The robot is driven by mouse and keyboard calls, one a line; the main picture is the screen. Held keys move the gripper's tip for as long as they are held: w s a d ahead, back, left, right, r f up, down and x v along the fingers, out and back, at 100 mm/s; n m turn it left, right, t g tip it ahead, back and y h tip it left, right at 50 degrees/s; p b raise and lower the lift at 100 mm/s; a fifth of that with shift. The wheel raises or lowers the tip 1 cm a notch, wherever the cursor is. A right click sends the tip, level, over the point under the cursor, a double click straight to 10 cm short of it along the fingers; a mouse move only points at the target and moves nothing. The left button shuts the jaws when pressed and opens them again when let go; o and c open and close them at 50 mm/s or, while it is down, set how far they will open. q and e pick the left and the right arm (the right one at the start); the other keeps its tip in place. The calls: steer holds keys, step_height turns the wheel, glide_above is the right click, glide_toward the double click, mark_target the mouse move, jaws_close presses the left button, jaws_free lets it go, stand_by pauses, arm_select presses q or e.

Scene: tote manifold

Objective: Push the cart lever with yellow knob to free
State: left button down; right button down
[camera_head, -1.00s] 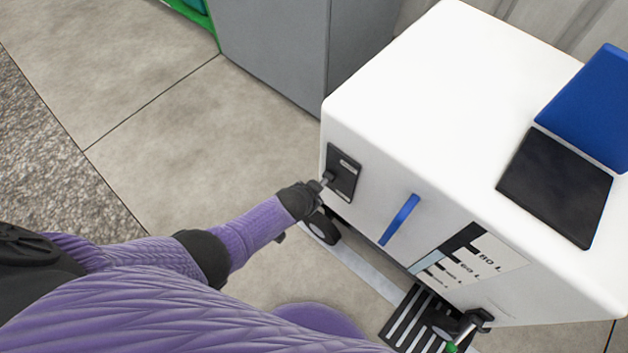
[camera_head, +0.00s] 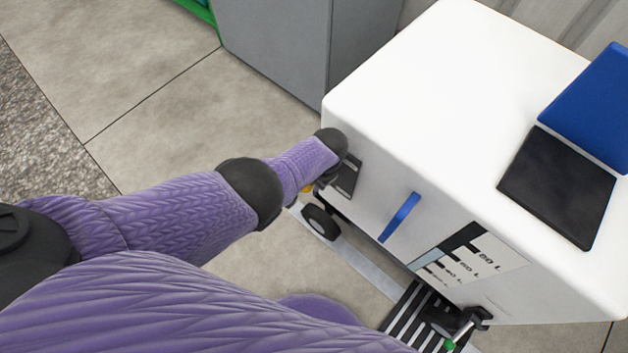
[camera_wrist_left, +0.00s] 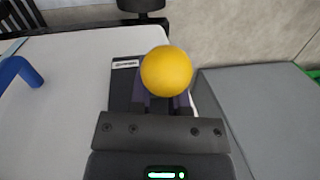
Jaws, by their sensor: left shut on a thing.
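The cart (camera_head: 430,90) is a white box with a dark lever plate (camera_head: 346,178) on its left front side. The lever's yellow knob (camera_head: 308,188) peeks out beside my left wrist in the head view. In the left wrist view the round yellow knob (camera_wrist_left: 166,71) sits at the fingertips of my left gripper (camera_wrist_left: 163,102), in front of the dark plate (camera_wrist_left: 124,85). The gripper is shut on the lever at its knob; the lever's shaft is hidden. In the head view my wrist hides the fingers.
A blue handle (camera_head: 400,217) and a level scale (camera_head: 465,255) are on the cart's front. A grey cabinet (camera_head: 275,45) stands behind. Floor at the left is clear.

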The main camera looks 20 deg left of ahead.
stand_by(0.4)
arm_select(q)
steer(key=c, duration=0.6)
jaws_free()
steer(key=r+p, duration=0.2)
steer(key=r, duration=0.1)
steer(key=d+r+p, duration=0.1)
steer(key=r+p, duration=0.4)
steer(key=r, duration=0.1)
steer(key=shift+d+r, duration=0.4)
arm_select(e)
steer(key=w+v, duration=0.1)
steer(key=v, duration=0.6)
steer(key=shift+d+t, duration=0.3)
